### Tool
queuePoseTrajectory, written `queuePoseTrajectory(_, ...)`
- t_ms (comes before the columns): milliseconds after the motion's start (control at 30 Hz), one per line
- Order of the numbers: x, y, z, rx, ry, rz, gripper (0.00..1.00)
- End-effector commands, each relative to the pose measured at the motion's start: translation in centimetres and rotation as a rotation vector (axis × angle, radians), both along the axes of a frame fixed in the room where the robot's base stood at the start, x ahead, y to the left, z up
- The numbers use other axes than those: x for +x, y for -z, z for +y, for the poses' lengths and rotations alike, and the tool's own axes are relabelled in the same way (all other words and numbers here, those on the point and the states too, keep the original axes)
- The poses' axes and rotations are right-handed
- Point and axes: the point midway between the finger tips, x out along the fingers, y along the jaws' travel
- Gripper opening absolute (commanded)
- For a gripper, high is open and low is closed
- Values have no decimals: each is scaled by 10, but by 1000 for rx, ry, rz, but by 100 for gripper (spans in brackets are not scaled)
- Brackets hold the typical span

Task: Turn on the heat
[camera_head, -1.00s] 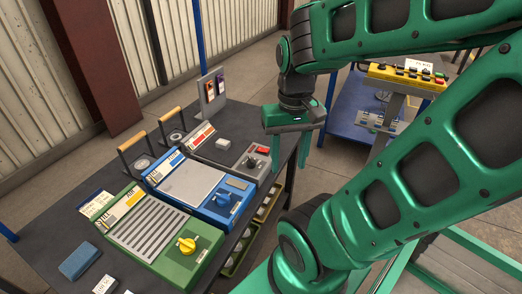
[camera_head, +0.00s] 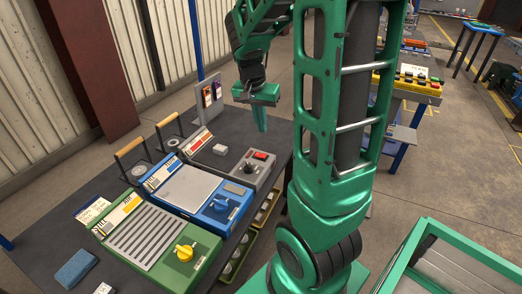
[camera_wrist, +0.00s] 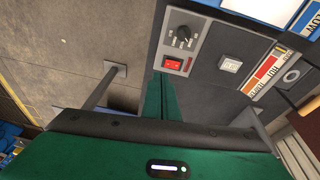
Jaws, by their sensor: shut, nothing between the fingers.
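A grey control unit (camera_head: 233,172) stands at the far right of the row on the dark table. It carries a red rocker switch (camera_head: 261,155) and a black knob (camera_head: 249,167). The wrist view also shows the red switch (camera_wrist: 172,65) and the black knob (camera_wrist: 183,36) near top centre. My gripper (camera_head: 261,126) is shut and empty, pointing down above and beyond the unit's switch end, apart from it. In the wrist view its green fingers (camera_wrist: 159,100) end just below the red switch. I cannot tell the switch's position.
A blue unit with a blue knob (camera_head: 220,205) and a green unit with a yellow knob (camera_head: 184,252) stand nearer on the table. A small white block (camera_head: 220,149) sits on the grey unit. An upright panel (camera_head: 208,98) stands behind. A yellow control box (camera_head: 407,84) is to the right.

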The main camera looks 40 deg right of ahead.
Motion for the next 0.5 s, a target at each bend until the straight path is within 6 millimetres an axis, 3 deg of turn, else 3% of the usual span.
queuePoseTrajectory(200,30,12,-13,-30,71,-28,0)
queuePoseTrajectory(500,35,14,-15,-36,86,-36,0)
